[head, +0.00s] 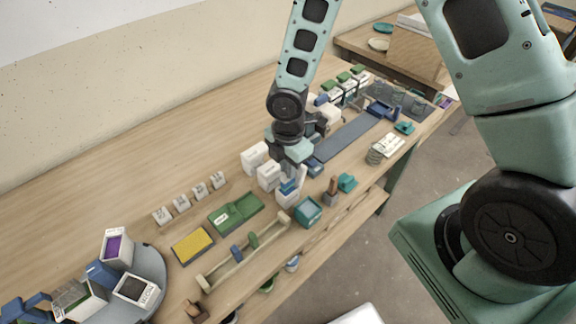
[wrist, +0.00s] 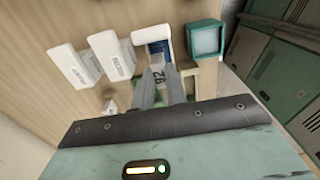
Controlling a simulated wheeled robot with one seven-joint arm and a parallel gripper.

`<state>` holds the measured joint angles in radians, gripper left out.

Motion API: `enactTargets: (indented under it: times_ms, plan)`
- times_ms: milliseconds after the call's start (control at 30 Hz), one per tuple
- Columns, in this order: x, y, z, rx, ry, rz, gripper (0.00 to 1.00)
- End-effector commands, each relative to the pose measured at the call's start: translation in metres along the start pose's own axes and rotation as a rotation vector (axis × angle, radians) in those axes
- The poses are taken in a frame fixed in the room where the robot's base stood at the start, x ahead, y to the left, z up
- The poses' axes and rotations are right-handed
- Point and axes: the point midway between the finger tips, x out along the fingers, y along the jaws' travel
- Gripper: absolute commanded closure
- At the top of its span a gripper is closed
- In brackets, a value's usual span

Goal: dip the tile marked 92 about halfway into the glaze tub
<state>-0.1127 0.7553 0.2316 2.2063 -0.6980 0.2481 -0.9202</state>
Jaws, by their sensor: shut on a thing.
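My gripper (wrist: 160,80) is shut on a pale tile (wrist: 159,74) marked 92, seen edge-near between the fingers in the wrist view. A white tub with blue inside (wrist: 152,35) lies just beyond the fingertips there. In the head view, my gripper (head: 289,168) points down over this tub (head: 287,199), in the row of white containers. A blue patch shows at the tub's mouth, partly covered by the gripper. I cannot tell whether the tile's lower edge is above the tub or inside it.
Two white containers (head: 255,157) (head: 268,176) stand left of the tub. A teal box (head: 307,212) stands close on its right, near the table edge. A wooden rack (head: 244,251), green tray (head: 236,212) and yellow pad (head: 193,246) lie in front. Bare table (head: 130,185) is at left.

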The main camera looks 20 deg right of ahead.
Motion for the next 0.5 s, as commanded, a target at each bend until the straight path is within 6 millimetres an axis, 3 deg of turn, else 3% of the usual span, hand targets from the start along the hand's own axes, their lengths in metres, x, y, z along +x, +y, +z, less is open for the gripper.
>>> enactTargets:
  times_ms: [167, 500]
  plan:
    - [-0.002, 0.000, 0.000, 0.000, 0.000, 0.000, 1.00]
    - [-0.027, 0.000, 0.000, 0.000, 0.000, 0.000, 1.00]
